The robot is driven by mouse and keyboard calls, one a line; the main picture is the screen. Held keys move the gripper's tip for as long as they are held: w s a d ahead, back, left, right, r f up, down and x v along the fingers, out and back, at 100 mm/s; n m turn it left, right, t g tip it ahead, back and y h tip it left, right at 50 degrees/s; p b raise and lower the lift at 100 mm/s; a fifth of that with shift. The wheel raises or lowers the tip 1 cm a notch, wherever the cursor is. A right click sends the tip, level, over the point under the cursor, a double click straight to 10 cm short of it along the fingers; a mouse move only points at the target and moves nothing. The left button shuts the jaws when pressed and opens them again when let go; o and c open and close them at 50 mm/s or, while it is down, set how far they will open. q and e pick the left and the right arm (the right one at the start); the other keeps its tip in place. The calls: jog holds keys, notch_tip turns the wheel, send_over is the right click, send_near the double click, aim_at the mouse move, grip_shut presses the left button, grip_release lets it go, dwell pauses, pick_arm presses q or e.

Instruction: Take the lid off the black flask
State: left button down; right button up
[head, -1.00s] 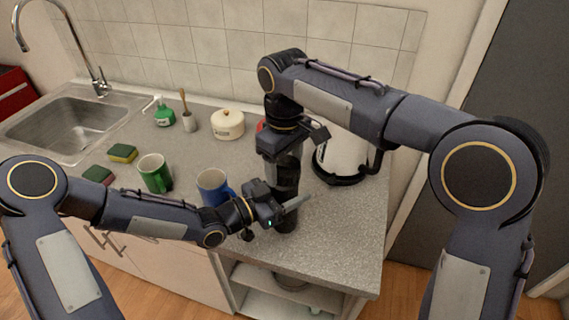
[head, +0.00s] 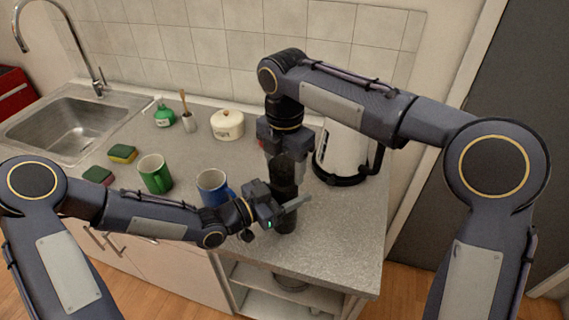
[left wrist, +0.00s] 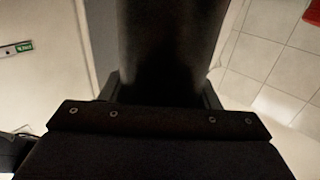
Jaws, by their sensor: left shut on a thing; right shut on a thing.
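The black flask (head: 284,190) stands upright near the front edge of the grey counter. My left gripper (head: 285,211) is shut around its lower body from the left. In the left wrist view the flask's dark body (left wrist: 170,45) fills the space between the fingers. My right gripper (head: 281,158) comes down from above and is shut at the top of the flask, on the lid. The lid is mostly hidden by the fingers, and I cannot tell whether it is loose from the body.
A blue mug (head: 212,188) stands just left of the flask, with a green mug (head: 155,175) farther left. A white kettle (head: 340,152) stands behind right. A cream pot (head: 227,125), soap bottle (head: 163,114) and sponges (head: 122,154) are farther back. The counter's right front (head: 345,225) is clear.

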aim_at(285, 165)
jog(key=shift+r, duration=0.15)
jog(key=shift+r, duration=1)
jog(key=shift+r, duration=2)
pick_arm(q)
jog(key=shift+c, duration=2.1)
grip_release()
